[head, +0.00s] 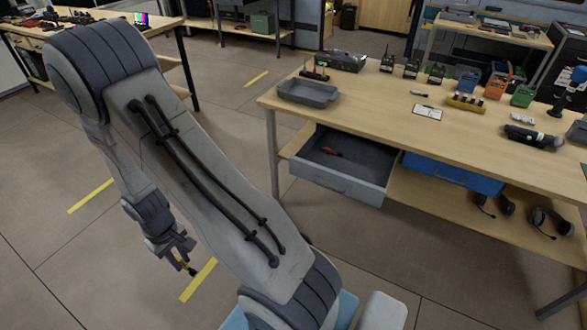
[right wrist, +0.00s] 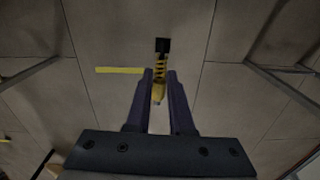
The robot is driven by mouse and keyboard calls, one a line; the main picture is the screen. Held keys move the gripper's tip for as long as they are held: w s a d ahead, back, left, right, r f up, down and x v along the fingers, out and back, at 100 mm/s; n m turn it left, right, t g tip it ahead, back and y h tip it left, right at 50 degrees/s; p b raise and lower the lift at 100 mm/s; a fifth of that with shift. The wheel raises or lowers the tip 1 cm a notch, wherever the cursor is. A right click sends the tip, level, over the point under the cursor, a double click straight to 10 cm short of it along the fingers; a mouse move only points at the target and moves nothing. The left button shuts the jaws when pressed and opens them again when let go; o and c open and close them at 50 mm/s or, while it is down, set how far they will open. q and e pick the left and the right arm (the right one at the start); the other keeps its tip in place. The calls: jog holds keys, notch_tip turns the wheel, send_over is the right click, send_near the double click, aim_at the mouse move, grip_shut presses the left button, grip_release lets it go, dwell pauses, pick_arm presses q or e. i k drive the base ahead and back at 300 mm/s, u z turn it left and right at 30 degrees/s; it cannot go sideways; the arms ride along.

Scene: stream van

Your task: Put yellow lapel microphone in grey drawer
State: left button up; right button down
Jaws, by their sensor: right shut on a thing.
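My right gripper (head: 186,262) hangs low over the floor, left of the workbench in the head view. In the right wrist view my right gripper (right wrist: 160,78) is shut on the yellow lapel microphone (right wrist: 159,90), which has a black end pointing away from the gripper. The microphone shows only as a small yellow and black bit (head: 190,268) in the head view. The grey drawer (head: 335,183) under the left end of the bench is pulled open. A small red thing lies inside it. The gripper is well apart from the drawer. My left gripper is not in view.
The workbench (head: 390,113) carries a grey tray (head: 308,93), radios and other gear. A blue drawer (head: 453,174) sits right of the grey one. Headphones (head: 549,222) lie on the lower shelf. The floor left of the bench is clear, with yellow tape strips.

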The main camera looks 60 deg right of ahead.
aim_at(368, 165)
jog(key=u, duration=0.2)
jog(key=i, duration=0.5)
jog(key=z, duration=0.6)
jog(key=i, duration=1.1)
jog(key=z, duration=1.5)
jog(key=i, duration=0.55)
jog(key=z, duration=0.55)
